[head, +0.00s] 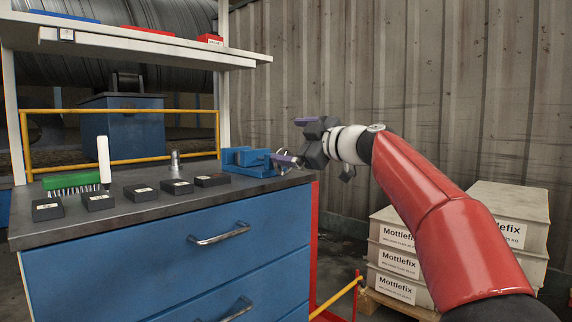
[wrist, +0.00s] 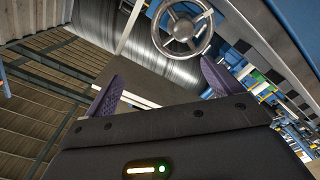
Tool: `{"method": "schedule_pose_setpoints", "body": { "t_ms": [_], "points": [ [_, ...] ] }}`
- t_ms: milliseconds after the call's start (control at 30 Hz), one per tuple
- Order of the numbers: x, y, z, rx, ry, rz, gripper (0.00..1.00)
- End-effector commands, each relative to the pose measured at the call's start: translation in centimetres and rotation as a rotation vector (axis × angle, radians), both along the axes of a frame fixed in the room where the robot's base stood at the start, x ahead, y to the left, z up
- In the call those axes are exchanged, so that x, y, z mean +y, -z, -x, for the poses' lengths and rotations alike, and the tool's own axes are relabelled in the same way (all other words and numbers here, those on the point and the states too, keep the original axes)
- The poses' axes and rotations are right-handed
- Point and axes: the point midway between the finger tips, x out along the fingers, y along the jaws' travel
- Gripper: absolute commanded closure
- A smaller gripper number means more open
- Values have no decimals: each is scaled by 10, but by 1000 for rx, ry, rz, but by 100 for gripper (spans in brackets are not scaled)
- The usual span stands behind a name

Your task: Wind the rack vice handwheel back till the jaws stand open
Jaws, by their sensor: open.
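The blue rack vice (head: 243,158) sits at the right end of the grey worktop in the head view. Its grey handwheel (wrist: 184,30), with a round rim, spokes and a hub, shows at the top of the wrist view. In the head view the wheel is mostly hidden behind my gripper's lower finger. My gripper (head: 294,140) is open and empty, just right of the vice. In the wrist view its purple fingers (wrist: 163,80) stand apart, and the wheel lies beyond them, not between them. I cannot tell how far the vice jaws are apart.
Several dark labelled boxes (head: 129,191), a green brush (head: 72,184), a white upright object (head: 104,160) and a small metal cylinder (head: 174,161) stand left of the vice. A shelf (head: 130,40) hangs above. Mottlefix crates (head: 400,262) are stacked at right.

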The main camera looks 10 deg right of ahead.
Motion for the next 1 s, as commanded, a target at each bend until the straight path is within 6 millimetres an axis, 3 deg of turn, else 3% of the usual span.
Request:
{"method": "schedule_pose_setpoints", "body": {
  "t_ms": [33,600,733,1000],
  "points": [
    [-10,6,-6,53,13,-64,12],
    [-58,36,-40,664,22,-901,12],
    [-60,38,-42,729,14,-991,12],
    [-57,36,-41,733,6,-999,12]
  ]
}}
